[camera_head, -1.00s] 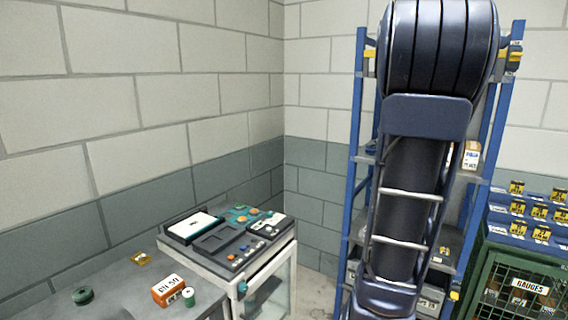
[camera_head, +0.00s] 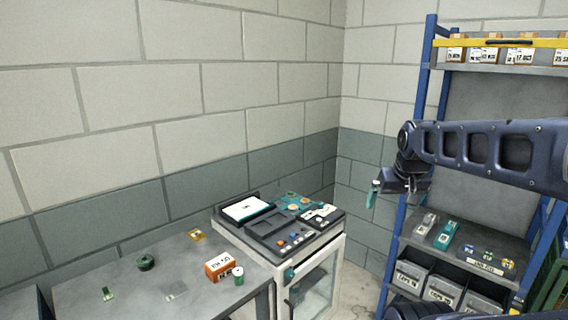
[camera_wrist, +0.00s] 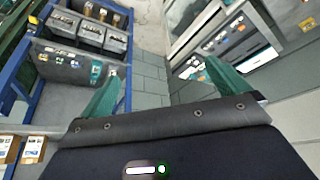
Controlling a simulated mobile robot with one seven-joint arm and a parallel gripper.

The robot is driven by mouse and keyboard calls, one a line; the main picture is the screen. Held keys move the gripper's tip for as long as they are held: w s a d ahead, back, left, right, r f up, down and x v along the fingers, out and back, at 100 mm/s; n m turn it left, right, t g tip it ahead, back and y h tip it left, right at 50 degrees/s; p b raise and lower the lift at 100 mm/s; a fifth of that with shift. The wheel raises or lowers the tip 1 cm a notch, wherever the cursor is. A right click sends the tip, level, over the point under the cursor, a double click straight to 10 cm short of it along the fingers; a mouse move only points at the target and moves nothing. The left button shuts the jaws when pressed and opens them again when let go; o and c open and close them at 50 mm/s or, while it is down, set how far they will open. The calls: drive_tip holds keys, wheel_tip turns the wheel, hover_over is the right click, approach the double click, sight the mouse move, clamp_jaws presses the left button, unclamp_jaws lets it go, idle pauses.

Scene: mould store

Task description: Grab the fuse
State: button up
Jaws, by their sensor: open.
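I cannot tell for certain which item is the fuse. Small items lie on the grey bench (camera_head: 135,283): a green cylinder with a pale top (camera_head: 238,276), an orange and white box (camera_head: 219,267), a dark green round piece (camera_head: 146,262), a small green upright piece (camera_head: 108,294), a pale flat piece (camera_head: 176,290) and a yellow piece (camera_head: 196,235). My gripper (camera_head: 374,194) hangs in the air right of the bench, in front of the blue rack. In the wrist view its green fingers (camera_wrist: 165,85) are spread apart with nothing between them.
A cabinet with a dark control panel (camera_head: 262,222) adjoins the bench on the right. A blue rack (camera_head: 398,262) holds grey bins (camera_head: 440,287), a grey piece (camera_head: 425,224), a teal piece (camera_head: 446,232) and boxes above. Floor shows between cabinet and rack.

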drive_tip(key=shift+s+a+f, duration=0.2)
drive_tip(key=shift+s+a, duration=0.1)
drive_tip(key=shift+s, duration=0.4)
drive_tip(key=c, duration=1.2)
drive_tip(key=shift+c, duration=0.2)
